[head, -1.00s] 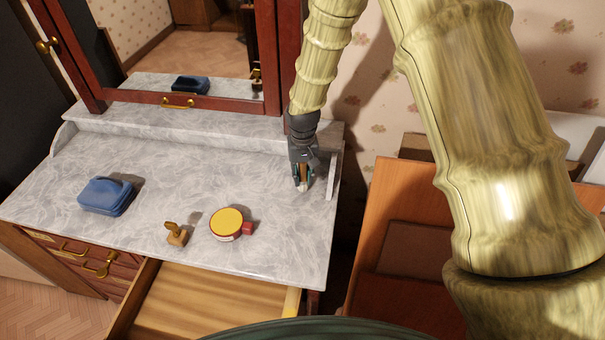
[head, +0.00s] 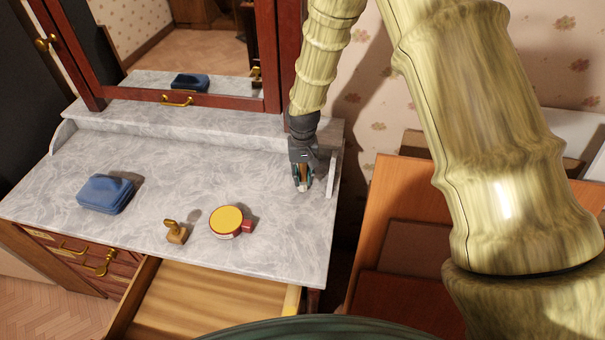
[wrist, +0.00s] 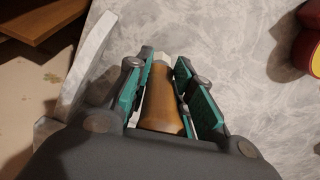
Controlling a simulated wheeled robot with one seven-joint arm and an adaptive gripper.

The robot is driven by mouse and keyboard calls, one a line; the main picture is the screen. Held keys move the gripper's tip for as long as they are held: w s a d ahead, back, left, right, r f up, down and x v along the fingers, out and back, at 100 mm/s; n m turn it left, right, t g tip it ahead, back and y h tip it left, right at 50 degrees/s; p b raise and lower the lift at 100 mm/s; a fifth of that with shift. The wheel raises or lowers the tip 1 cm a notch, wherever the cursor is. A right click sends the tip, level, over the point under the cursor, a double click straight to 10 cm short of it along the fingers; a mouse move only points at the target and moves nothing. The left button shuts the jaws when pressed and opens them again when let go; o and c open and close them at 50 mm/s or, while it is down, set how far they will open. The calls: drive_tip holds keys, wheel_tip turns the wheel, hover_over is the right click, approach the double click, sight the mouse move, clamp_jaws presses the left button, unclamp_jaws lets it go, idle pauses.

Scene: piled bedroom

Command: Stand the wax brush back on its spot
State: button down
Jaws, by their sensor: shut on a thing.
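My gripper (head: 302,186) points down over the right end of the marble dresser top (head: 240,180), close to the raised side edge. It is shut on the wax brush (wrist: 162,98), whose tan wooden handle lies between the teal finger pads in the wrist view. A pale tip shows at the brush's far end. In the head view the brush (head: 303,187) is mostly hidden by the fingers, and its lower end is at or just above the marble; I cannot tell if it touches.
A yellow-topped round tin (head: 227,221) with a red part, a small wooden stamp-like piece (head: 175,232) and a blue case (head: 105,194) stand on the marble. A mirror (head: 190,50) rises behind. An open drawer (head: 200,300) juts out in front. Marble around the gripper's left is clear.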

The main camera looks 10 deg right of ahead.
sight(302, 166)
drive_tip(key=shift+f, duration=0.4)
drive_tip(key=c, duration=1.2)
unclamp_jaws()
drive_tip(key=shift+o, duration=0.2)
drive_tip(key=shift+r+p, duration=2.2)
drive_tip(key=shift+r, duration=1.8)
